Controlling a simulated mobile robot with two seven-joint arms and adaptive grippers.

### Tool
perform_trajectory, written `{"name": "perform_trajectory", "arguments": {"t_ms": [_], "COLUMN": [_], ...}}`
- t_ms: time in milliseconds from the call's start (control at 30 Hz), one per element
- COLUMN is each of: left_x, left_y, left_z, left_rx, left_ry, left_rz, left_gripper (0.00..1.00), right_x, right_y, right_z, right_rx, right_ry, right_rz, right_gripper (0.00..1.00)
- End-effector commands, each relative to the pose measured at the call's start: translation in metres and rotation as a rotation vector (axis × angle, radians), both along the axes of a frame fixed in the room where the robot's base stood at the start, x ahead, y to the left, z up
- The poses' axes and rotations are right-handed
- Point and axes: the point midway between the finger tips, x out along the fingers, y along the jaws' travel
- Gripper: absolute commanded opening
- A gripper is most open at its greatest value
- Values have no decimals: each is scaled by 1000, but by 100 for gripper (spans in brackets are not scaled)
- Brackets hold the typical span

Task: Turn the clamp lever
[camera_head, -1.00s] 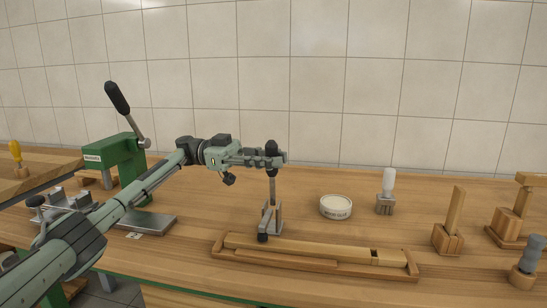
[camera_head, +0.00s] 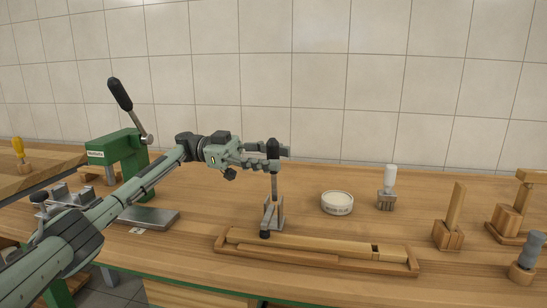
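The clamp lever is an upright metal rod with a black handle (camera_head: 273,149) at its top, in the middle of the head view. It rises from a small metal clamp (camera_head: 274,213) at the back edge of a wooden tray (camera_head: 320,259). The clamp has a black foot at its lower front. My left gripper (camera_head: 279,158) reaches in from the left at handle height. Its fingers are spread, one farther back and one nearer, with the black handle between them. Whether a finger touches the handle cannot be told. My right gripper is out of view.
A green press (camera_head: 118,154) with a long black-handled lever stands at the left. A round white tin (camera_head: 337,203), a brush (camera_head: 388,188) and wooden blocks (camera_head: 449,234) stand to the right. A tiled wall (camera_head: 330,80) is behind the bench.

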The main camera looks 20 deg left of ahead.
Motion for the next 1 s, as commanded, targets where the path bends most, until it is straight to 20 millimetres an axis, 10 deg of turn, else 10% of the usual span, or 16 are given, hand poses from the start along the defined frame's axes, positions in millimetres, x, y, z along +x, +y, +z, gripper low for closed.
{"name": "perform_trajectory", "arguments": {"t_ms": [1000], "left_x": [-2], "left_y": [75], "left_z": [-2], "left_rx": [0], "left_ry": [1], "left_rz": [0], "left_gripper": [44], "right_x": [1], "right_y": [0], "right_z": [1], "right_rx": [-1], "right_ry": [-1], "right_rz": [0], "right_gripper": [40]}}
